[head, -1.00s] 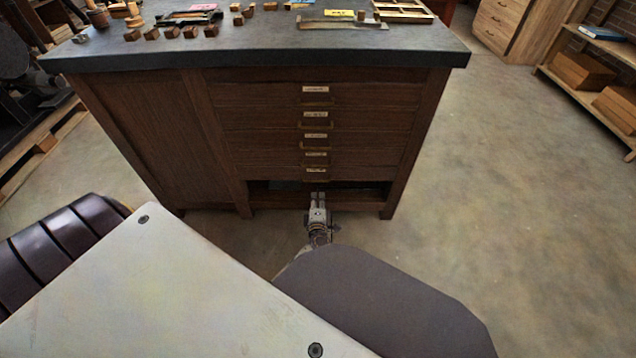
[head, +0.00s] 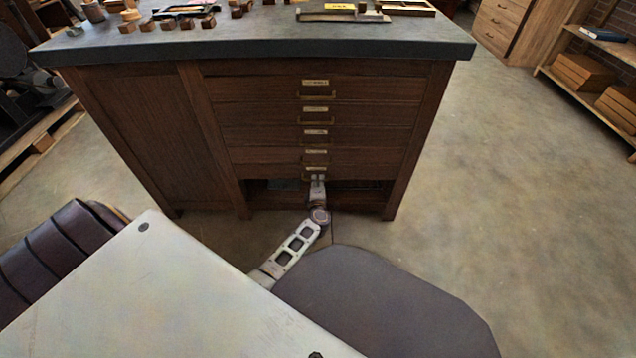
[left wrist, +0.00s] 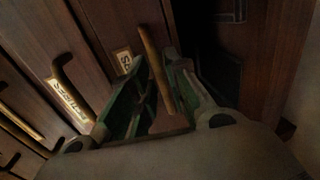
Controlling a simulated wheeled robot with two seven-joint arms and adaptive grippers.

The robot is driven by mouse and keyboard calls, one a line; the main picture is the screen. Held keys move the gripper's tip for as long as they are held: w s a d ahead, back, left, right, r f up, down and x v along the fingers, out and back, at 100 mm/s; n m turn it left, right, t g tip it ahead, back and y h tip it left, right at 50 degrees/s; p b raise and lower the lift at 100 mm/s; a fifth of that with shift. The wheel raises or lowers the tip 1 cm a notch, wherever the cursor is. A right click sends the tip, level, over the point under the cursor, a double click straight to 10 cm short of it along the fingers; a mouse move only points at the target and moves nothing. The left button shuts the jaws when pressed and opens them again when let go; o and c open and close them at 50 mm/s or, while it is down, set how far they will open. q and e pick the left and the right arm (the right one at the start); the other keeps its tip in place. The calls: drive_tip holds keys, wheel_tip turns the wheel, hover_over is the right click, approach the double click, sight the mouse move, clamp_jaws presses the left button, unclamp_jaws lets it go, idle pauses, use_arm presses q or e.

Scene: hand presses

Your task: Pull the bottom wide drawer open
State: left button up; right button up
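The bottom wide drawer (head: 270,170) is the lowest front in the dark wooden cabinet, with a pale label and a bar handle at its middle. It looks flush with the drawers above. My left gripper (head: 317,179) is at this handle, partly covering it in the head view. In the left wrist view, the brass-coloured handle (left wrist: 152,62) runs between the two fingers of my left gripper (left wrist: 160,68). The fingers stand apart on either side of it, with no clear grip on it. My right gripper is not in view.
Several more labelled drawers (head: 255,112) lie above. Below the bottom drawer is a dark open recess (head: 358,190). The dark worktop (head: 240,45) holds small blocks and trays. The floor (head: 490,210) right of the cabinet is clear.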

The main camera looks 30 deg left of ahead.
use_arm(q)
drive_tip(key=shift+b+x, duration=0.35)
drive_tip(key=shift+x, duration=0.65)
clamp_jaws()
